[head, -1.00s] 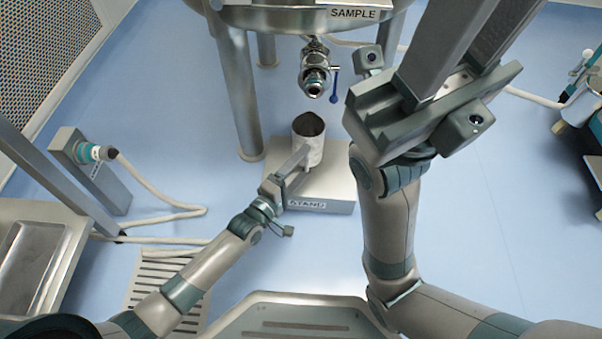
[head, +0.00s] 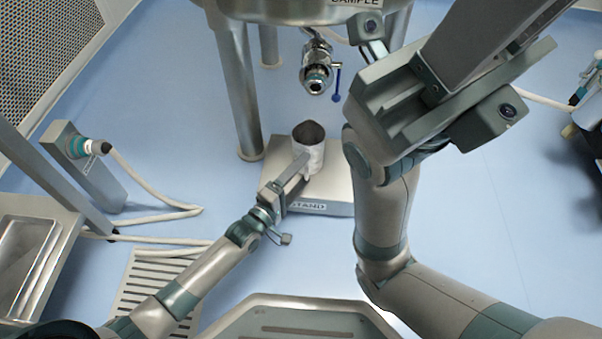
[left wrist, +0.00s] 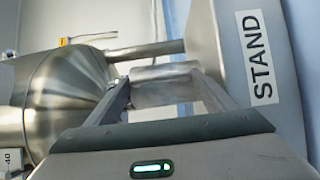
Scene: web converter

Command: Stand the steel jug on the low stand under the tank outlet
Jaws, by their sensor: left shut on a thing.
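The steel jug (head: 309,150) is upright, with its dark open mouth upward, over the back left part of the low stand (head: 335,185). My left gripper (head: 301,168) is shut on it from the front left. In the left wrist view the jug (left wrist: 165,85) lies between the two fingers, close to the stand (left wrist: 215,45); I cannot tell whether its base touches. The tank outlet (head: 317,78) hangs above and behind the jug in the head view. My right gripper (head: 440,90) is at the upper right, away from the jug; its fingertips are out of frame.
The tank (head: 300,8) stands on steel legs, one (head: 240,95) just behind the stand's left side. A blue-handled valve lever (head: 337,85) hangs beside the outlet. A hose (head: 150,185) lies at left near a post (head: 90,170).

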